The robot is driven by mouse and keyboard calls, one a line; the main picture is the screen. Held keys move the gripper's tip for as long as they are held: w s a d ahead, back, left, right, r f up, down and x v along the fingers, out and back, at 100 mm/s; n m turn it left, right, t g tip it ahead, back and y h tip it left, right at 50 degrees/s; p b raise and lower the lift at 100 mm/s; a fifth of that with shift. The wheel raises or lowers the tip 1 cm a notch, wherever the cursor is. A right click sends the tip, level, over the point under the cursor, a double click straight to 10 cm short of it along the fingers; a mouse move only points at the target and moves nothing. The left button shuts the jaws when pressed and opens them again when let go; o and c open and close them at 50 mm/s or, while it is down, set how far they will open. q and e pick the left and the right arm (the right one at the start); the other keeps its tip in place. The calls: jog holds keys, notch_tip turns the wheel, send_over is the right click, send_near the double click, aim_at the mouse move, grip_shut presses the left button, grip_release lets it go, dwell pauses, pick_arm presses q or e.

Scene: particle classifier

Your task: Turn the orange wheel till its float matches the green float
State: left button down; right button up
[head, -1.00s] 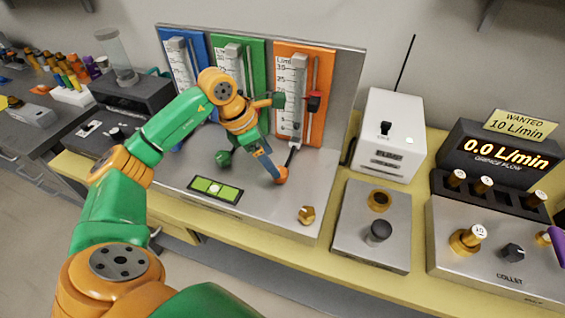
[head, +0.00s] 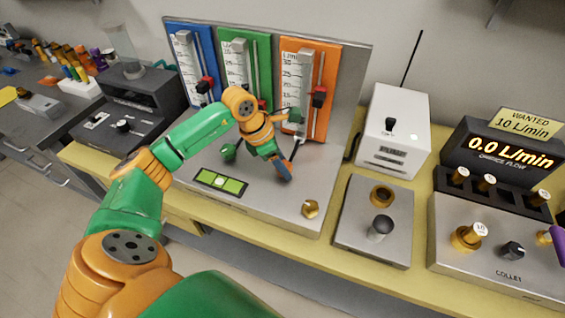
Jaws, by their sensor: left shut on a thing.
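I cannot read either float's level. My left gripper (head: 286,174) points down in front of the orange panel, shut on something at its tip. This is where the orange wheel was; the wheel is now hidden, so the grip is not clearly visible. My right gripper is not in view.
A blue panel (head: 207,45) with its own red slider (head: 206,85) stands at left. A green knob (head: 229,152), a bubble level (head: 219,182) and a brass knob (head: 310,208) are on the metal base. A white box (head: 395,125) stands to the right.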

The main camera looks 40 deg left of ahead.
pick_arm(q)
jog(key=n+t+y, duration=0.1)
jog(key=n, duration=0.3)
jog(key=shift+d+b, duration=0.1)
jog(key=shift+b, duration=0.3)
jog(key=n+y+b, duration=0.1)
jog(key=n+y, duration=0.1)
jog(key=n, duration=0.3)
jog(key=shift+d+n+b, duration=0.1)
jog(key=shift+n+b, duration=0.2)
jog(key=shift+b, duration=0.05)
jog(key=n+y+b, duration=0.1)
jog(key=n+y, duration=0.1)
jog(key=n, duration=0.2)
jog(key=shift+n, duration=0.3)
jog(key=shift+d+n+g+y+b, duration=0.1)
jog(key=shift+n+g+y+b, duration=0.5)
jog(key=shift+n, duration=1.5)
jog(key=shift+r, duration=0.1)
jog(key=shift+c, duration=1.4)
grip_release()
jog(key=shift+w, duration=0.1)
